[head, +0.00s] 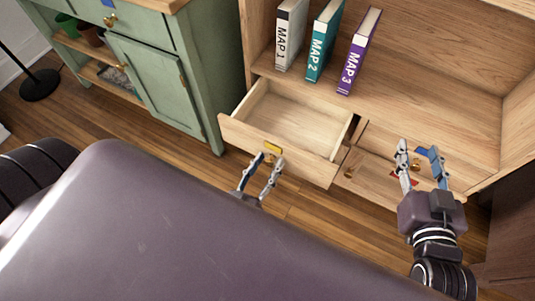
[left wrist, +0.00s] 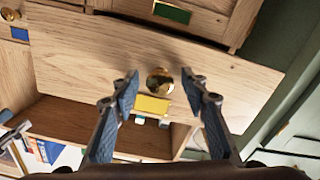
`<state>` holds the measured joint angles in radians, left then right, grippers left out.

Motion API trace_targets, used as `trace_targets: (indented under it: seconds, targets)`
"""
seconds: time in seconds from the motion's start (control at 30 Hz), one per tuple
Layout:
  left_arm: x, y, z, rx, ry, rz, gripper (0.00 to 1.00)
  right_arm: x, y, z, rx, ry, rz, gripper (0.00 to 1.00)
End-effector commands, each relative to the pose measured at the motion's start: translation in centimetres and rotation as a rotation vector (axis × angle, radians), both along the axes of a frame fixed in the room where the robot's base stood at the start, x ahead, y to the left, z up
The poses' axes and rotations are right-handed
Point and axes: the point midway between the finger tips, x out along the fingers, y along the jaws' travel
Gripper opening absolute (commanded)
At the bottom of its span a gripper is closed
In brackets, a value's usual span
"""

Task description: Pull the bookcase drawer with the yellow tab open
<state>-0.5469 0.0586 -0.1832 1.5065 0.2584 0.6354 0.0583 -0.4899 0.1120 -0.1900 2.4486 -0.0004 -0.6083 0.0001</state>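The bookcase drawer (head: 240,130) with the yellow tab (head: 273,148) stands pulled out and its inside looks empty. My left gripper (head: 264,159) is at its front, below the tab. In the left wrist view the drawer front (left wrist: 90,55) carries a brass knob (left wrist: 160,81) and the yellow tab (left wrist: 152,105). The open fingers of my left gripper (left wrist: 160,76) lie either side of the knob, with visible gaps. My right gripper (head: 419,149) is open and empty, over the lower right part of the bookcase, near a red tab (head: 397,181).
Books labelled MAP 1 (head: 291,32), MAP 2 (head: 323,40) and MAP 3 (head: 359,50) stand on the shelf above the drawer. A green cabinet (head: 150,85) stands at left. A black lamp base (head: 39,85) is on the floor. A green tab (left wrist: 172,12) shows in the left wrist view.

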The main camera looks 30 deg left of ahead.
Motion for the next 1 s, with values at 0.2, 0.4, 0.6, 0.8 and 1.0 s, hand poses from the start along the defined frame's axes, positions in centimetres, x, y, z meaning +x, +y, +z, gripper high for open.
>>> trace_targets:
  seconds: [0.2,0.4,0.6,0.8,1.0]
  targets:
    - [-0.1,0.0,0.0,0.000,0.000,0.000,0.41,0.0,0.1,0.0,0.001,-0.002,0.002,0.40]
    - [-2.4,0.1,-0.1,0.000,0.004,0.000,0.41,0.0,0.1,0.1,0.001,-0.002,0.001,0.40]
    - [-6.8,0.2,-0.1,-0.001,0.005,-0.001,0.41,0.0,0.0,0.0,0.001,-0.002,0.001,0.40]
    - [-10.3,0.3,-0.1,-0.001,0.004,0.000,0.41,0.0,0.0,0.0,0.000,-0.001,0.001,0.40]
    - [-11.9,0.4,0.0,0.000,0.001,-0.001,0.41,0.0,0.0,0.0,0.000,-0.001,0.001,0.40]
